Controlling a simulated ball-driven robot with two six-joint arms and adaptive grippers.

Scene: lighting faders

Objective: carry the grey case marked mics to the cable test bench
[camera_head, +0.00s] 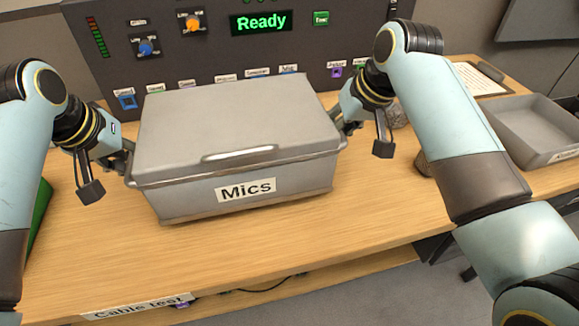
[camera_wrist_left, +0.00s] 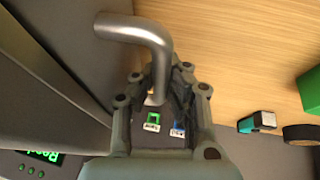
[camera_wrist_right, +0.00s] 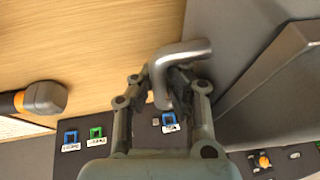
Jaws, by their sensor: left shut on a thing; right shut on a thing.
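The grey case (camera_head: 235,125) has its lid closed and a white label reading Mics on its front. It is upright at the back of the wooden bench (camera_head: 320,225), whose front label reads Cable test. I cannot tell whether its underside touches the top. My left gripper (camera_head: 122,165) is shut on the case's left bar handle, also in the left wrist view (camera_wrist_left: 135,28). My right gripper (camera_head: 343,120) is shut on the right bar handle, which shows in the right wrist view (camera_wrist_right: 182,52). The case hides part of the bench behind it.
A dark panel (camera_head: 350,40) with a green Ready display and labelled coloured sockets stands behind the case. A grey tray (camera_head: 530,125) and a clipboard (camera_head: 480,77) lie at right. A green object (camera_head: 40,205) is at left. The bench front is clear.

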